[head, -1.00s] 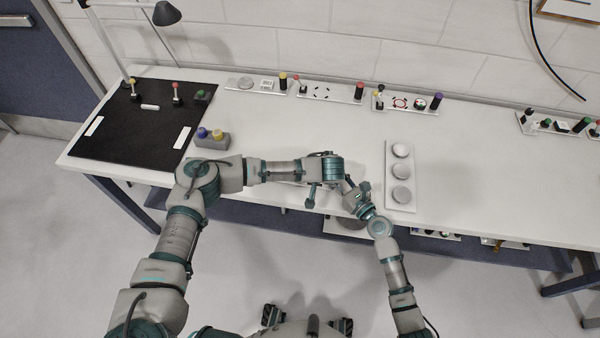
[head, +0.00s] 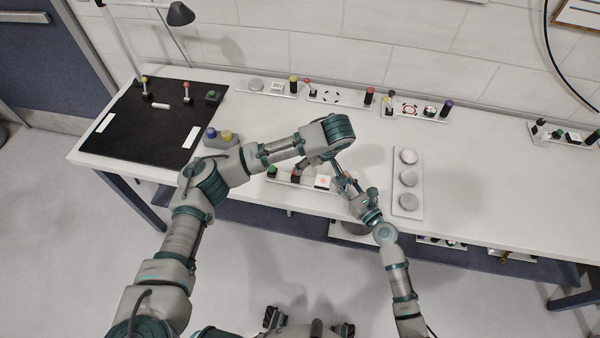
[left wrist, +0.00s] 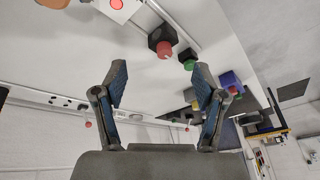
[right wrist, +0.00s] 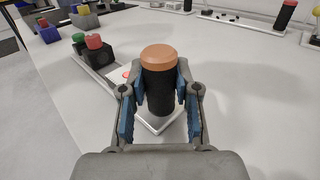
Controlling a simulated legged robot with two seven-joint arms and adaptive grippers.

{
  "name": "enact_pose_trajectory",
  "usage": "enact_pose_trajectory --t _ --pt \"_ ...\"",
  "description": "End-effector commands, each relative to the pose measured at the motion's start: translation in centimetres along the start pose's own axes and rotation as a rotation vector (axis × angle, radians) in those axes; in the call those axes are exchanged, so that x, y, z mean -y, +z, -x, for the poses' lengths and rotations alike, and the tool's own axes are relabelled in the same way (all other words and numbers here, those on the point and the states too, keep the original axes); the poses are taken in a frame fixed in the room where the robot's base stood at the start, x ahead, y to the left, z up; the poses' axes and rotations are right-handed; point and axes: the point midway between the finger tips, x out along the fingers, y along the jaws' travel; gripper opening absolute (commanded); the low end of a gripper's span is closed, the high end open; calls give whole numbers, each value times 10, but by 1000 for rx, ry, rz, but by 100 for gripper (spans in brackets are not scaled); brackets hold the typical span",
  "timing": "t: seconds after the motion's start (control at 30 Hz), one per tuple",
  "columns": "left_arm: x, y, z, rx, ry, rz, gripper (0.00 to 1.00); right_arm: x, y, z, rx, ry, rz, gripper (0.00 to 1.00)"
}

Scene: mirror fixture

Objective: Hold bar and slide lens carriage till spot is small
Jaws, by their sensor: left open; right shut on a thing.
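The bar (head: 308,186) is a pale strip near the table's front edge. It carries a green-topped block (head: 272,171), a dark block with a red knob (right wrist: 95,48) and a white card with a red spot (head: 322,182). The card also shows at the top of the left wrist view (left wrist: 117,5). My right gripper (right wrist: 158,88) is shut on an orange-capped black post at the bar's near end in the right wrist view. My left gripper (left wrist: 160,88) is open and empty, with the red-knobbed block (left wrist: 162,40) beyond its fingers. In the head view, my left wrist partly hides that hand.
A purple-and-yellow-topped block (head: 218,138) stands left of the bar, beside a black mat (head: 150,125). A white tray with several round discs (head: 407,205) lies to the right. Several small fixtures line the table's back edge.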

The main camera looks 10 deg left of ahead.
Motion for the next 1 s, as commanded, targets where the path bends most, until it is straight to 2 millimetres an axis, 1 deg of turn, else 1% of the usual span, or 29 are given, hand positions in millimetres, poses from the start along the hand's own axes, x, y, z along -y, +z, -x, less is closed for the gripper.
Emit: enact_pose_trajectory --t 0.03,0.1,0.2,0.33,0.47,0.53,0.8,0.9,1.0 --pt "4 -11 -2 67 2 140 71 1 -4 1 -6 -2 -1 0" --pt "8 -24 -2 159 0 334 71 1 -4 1 -6 -2 -1 0" --pt "14 -40 -2 265 -15 560 71 1 -3 1 -6 -2 -1 0" --pt "18 -52 -2 350 -34 736 71 0 -3 1 -6 -1 -1 0" --pt "19 -53 -10 374 -43 789 71 0 -3 1 -6 -1 0 0" --pt "18 -49 -20 374 -43 791 71 0 -3 1 -6 -1 0 0" --pt "13 -30 -73 372 -44 787 71 0 -3 1 -5 0 -1 0" --pt "10 -24 -90 371 -43 787 71 0 -3 1 -5 0 -1 0" --pt "9 -19 -102 371 -42 787 71 0 -3 1 -5 0 -1 0"
